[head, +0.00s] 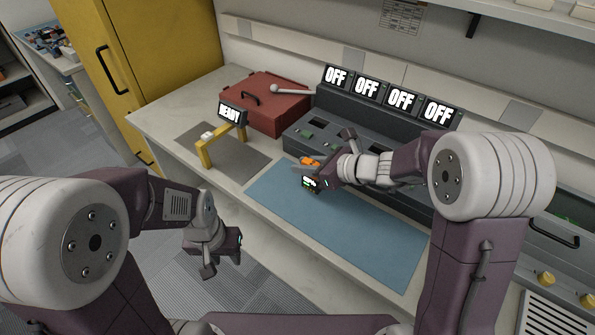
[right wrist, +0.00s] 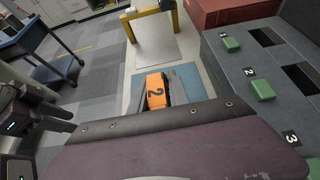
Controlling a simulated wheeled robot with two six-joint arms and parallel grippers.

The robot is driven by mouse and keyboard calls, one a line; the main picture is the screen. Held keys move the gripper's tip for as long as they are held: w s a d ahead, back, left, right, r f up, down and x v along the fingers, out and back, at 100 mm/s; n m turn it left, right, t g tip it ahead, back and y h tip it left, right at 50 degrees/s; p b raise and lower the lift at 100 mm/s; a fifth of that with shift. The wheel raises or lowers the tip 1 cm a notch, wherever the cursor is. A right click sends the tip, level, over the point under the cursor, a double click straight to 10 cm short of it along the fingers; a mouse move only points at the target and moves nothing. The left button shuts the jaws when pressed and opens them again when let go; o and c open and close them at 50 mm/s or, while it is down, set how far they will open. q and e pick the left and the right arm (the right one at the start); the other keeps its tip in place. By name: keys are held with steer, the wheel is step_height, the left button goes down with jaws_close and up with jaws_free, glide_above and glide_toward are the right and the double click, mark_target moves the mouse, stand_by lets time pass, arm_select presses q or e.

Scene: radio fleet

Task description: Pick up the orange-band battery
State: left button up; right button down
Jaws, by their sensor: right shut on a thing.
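The orange-band battery (head: 309,160) is between the fingers of my right gripper (head: 306,166), held above the far left part of the blue mat (head: 345,220). In the right wrist view its orange face (right wrist: 155,89) shows a black 2, with a grey finger on each side. My right gripper is shut on it.
A dark grey charger unit (head: 302,127) with several OFF signs stands behind the mat, with green blocks (right wrist: 231,44) beside numbered slots. A red toolbox (head: 265,100) and a yellow stand (head: 205,155) with a READY sign are to the left. The mat's right part is clear.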

steer(key=d+r+p, duration=0.2)
steer(key=d+r, duration=0.3)
steer(key=d, duration=0.4)
steer(key=shift+s+d+r, duration=0.2)
steer(key=shift+d+r, duration=0.2)
